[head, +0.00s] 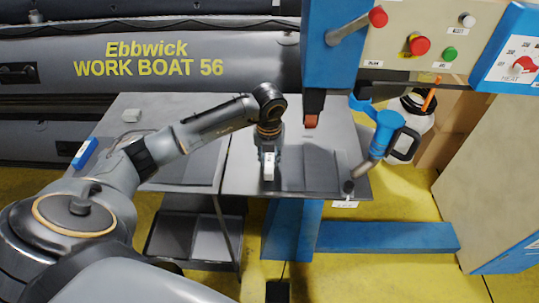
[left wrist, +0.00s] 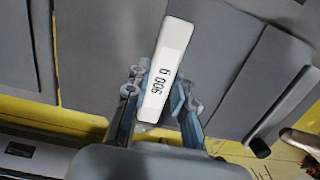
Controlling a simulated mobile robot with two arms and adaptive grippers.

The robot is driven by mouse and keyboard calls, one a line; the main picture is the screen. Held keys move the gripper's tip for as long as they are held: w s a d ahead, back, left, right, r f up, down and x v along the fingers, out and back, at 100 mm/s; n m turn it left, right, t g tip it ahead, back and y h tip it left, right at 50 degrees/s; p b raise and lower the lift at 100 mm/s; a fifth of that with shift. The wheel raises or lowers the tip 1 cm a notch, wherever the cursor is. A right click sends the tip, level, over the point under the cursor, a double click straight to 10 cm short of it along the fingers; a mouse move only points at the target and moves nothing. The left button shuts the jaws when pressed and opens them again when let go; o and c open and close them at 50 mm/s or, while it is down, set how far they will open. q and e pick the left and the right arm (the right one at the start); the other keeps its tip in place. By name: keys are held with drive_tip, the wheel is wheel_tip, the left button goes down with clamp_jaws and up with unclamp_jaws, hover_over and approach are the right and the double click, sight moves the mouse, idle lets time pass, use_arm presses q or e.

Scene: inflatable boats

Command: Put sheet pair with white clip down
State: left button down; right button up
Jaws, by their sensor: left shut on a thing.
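My left gripper (head: 268,155) reaches down over the grey worktable (head: 235,110) and is shut on the white clip (head: 269,168). In the left wrist view the white clip (left wrist: 166,70) stands out between the fingers, with dark print on it. Dark grey sheets (head: 312,170) lie at and beside the gripper on the right part of the table; they also fill much of the left wrist view (left wrist: 215,50). I cannot tell which sheets the clip holds, nor whether that pair touches the table. My right gripper is not in view.
A blue press column (head: 329,65) with a red-tipped head (head: 311,121) stands just right of the gripper. A blue hot-air tool (head: 385,130) and a white canister (head: 418,118) are at the right.

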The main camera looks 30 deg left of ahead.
use_arm(q)
drive_tip(key=c, duration=1.1)
unclamp_jaws()
drive_tip(key=shift+f, duration=0.1)
drive_tip(key=shift+c, duration=0.2)
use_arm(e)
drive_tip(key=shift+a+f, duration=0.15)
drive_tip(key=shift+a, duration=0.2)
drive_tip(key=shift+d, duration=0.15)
use_arm(q)
drive_tip(key=shift+r, duration=0.3)
wheel_tip(320, 180, up, 12)
drive_tip(key=s+b, duration=0.1)
drive_tip(key=b, duration=0.2)
drive_tip(key=shift+d+f, duration=0.2)
drive_tip(key=shift+d, duration=0.2)
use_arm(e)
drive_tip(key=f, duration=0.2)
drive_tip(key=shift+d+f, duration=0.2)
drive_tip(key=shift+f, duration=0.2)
use_arm(q)
drive_tip(key=shift+s, duration=0.1)
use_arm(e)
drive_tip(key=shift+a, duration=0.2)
